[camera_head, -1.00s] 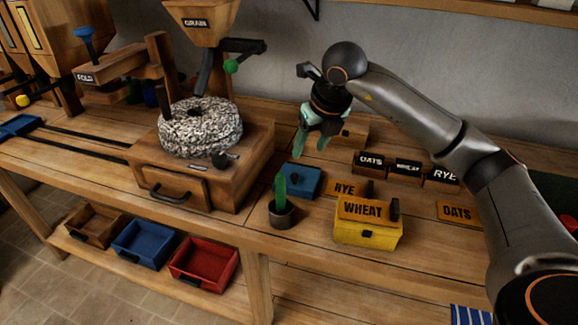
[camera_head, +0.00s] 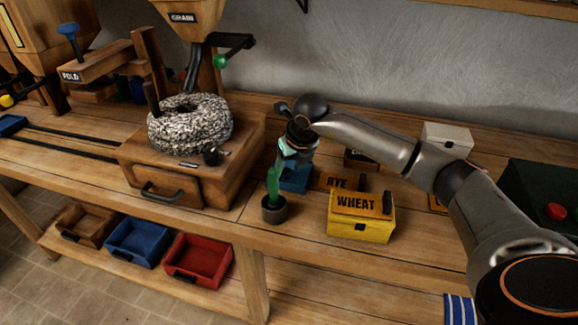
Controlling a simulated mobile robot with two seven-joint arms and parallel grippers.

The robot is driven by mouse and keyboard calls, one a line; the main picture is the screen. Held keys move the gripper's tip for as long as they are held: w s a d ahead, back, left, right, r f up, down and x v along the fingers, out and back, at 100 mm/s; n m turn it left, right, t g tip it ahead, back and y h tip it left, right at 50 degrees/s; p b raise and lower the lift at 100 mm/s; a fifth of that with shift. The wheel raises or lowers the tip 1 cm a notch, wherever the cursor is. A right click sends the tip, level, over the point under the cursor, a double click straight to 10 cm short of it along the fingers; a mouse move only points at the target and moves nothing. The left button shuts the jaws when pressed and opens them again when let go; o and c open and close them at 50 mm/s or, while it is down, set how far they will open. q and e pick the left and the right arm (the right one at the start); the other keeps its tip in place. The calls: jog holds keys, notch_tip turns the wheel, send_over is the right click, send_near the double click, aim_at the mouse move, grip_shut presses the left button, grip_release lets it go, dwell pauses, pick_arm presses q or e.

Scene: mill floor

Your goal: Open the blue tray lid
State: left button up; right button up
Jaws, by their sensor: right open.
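The small blue tray (camera_head: 297,184) sits on the bench, behind the dark pot with a green handle-like piece (camera_head: 273,204). Its top is mostly hidden by my right gripper and that green piece, so I cannot see its knob now. My right gripper (camera_head: 291,164) comes in from the right, points down and is open just above the blue tray. I cannot tell whether the fingers touch its lid. My left gripper is not in view.
A yellow box (camera_head: 361,226) with a WHEAT plate and a RYE plate (camera_head: 338,181) stand right of the tray. The stone mill (camera_head: 190,124) on its wooden base is to the left. Open trays, including a red one (camera_head: 198,260), sit on the shelf below.

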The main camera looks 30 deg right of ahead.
jog(key=shift+c, duration=0.3)
grip_shut()
dwell(1.1)
